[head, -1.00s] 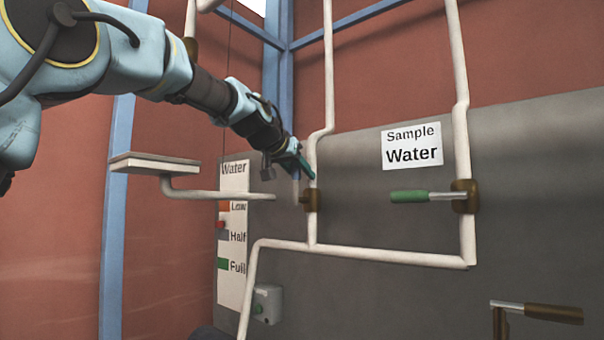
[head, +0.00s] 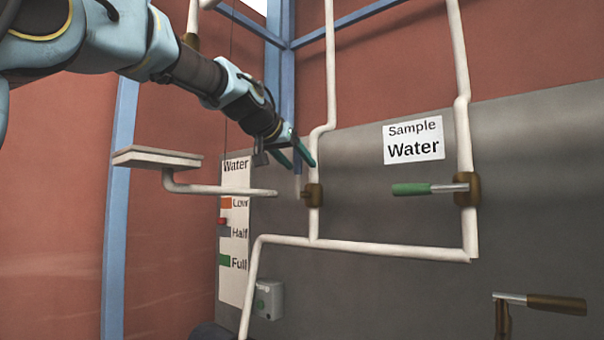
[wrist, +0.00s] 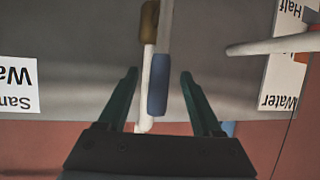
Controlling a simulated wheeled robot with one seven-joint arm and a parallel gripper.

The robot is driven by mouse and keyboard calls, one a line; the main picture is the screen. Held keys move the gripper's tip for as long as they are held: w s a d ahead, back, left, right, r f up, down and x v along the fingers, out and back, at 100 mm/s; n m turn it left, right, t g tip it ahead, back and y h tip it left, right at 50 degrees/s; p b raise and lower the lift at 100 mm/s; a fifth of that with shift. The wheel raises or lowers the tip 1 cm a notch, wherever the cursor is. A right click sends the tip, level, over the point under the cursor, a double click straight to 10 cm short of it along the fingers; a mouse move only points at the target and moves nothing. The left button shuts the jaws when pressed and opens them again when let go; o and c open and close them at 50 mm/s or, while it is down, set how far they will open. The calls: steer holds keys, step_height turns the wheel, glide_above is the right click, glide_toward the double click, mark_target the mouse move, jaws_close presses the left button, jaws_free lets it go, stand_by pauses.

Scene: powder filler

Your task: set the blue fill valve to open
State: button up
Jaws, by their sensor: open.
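The blue fill valve has a bronze body (head: 313,195) on the vertical white pipe. Its grey lever (head: 297,186) points up beside the pipe, and its blue grip is largely hidden behind my gripper in the head view. In the wrist view, which is upside down, the blue grip (wrist: 158,92) shows between my fingers, with a gap on both sides. The bronze body also shows there (wrist: 148,22). My gripper (head: 298,160) is open at the upper end of the lever and holds nothing.
A green-handled valve (head: 412,189) stands to the right under the "Sample Water" sign (head: 413,139). A brown-handled lever (head: 556,304) is at lower right. A white spout pipe (head: 220,190) and small platform (head: 155,158) are to the left, by the level chart (head: 233,285).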

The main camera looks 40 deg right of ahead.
steer(key=b+v, duration=0.2)
steer(key=v, duration=0.5)
steer(key=shift+a, duration=0.25)
steer(key=w+a+f+n+y, duration=0.2)
steer(key=w+a+f+y, duration=0.15)
steer(key=a+f, duration=0.5)
steer(key=w+a+f+n+y, duration=0.25)
steer(key=w+a+f, duration=0.3)
steer(key=f, duration=0.65)
steer(key=w+a+f+n+y, duration=0.2)
steer(key=w+a+f, duration=0.2)
steer(key=a+f, duration=0.45)
steer(key=s+a+f+n+y, duration=0.2)
steer(key=s+a+f+n, duration=0.1)
steer(key=a+f, duration=1)
steer(key=s+a+f+n+g+y, duration=0.2)
steer(key=s+a+f+g, duration=0.1)
steer(key=s+a+f, duration=0.7)
steer(key=shift+s+a+f+n, duration=0.35)
steer(key=shift+s+a+f, duration=0.05)
steer(key=shift+s+f, duration=0.6)
